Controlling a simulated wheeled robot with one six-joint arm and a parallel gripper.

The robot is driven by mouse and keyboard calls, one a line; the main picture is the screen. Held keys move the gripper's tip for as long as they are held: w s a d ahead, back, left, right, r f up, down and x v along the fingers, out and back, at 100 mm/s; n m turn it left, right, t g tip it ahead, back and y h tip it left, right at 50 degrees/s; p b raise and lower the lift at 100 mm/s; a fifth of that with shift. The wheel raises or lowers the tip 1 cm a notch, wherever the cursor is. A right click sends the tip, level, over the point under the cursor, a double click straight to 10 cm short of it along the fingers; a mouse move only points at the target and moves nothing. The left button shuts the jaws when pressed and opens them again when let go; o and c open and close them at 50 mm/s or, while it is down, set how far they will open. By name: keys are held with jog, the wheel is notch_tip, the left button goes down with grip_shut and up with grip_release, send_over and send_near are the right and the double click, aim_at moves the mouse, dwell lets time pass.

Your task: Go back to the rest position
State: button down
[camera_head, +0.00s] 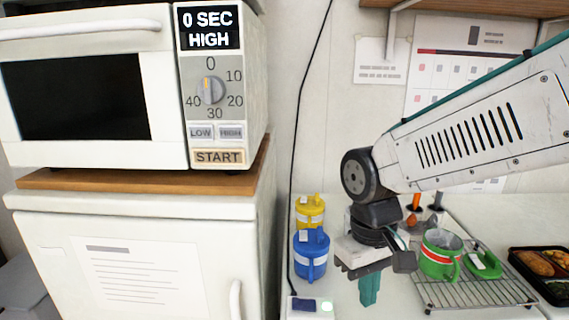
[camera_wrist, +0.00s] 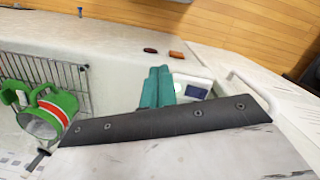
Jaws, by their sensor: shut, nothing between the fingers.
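My gripper (camera_head: 370,289) points down over the white counter in the head view, its two teal fingers pressed together with nothing between them. The closed fingers also show in the wrist view (camera_wrist: 157,88). My arm reaches in from the right above the counter. A green mug with a red and white band (camera_head: 439,257) stands on a wire rack to the right of my gripper, apart from it. The mug also shows in the wrist view (camera_wrist: 48,110) at the left.
A blue lidded canister (camera_head: 311,256) and a yellow one (camera_head: 309,212) stand left of my gripper. A green lid (camera_head: 485,264) lies on the wire rack (camera_head: 470,294). A black bento tray (camera_head: 522,258) sits at the far right. A microwave (camera_head: 166,90) reading "0 SEC HIGH" is at the left.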

jog(key=s+d+r+m+t, duration=0.2)
jog(key=s+d+r+m, duration=0.2)
jog(key=s+d, duration=0.7)
jog(key=shift+s+d+r+t+y, duration=0.3)
jog(key=shift+d+r, duration=0.45)
jog(key=shift+r, duration=0.2)
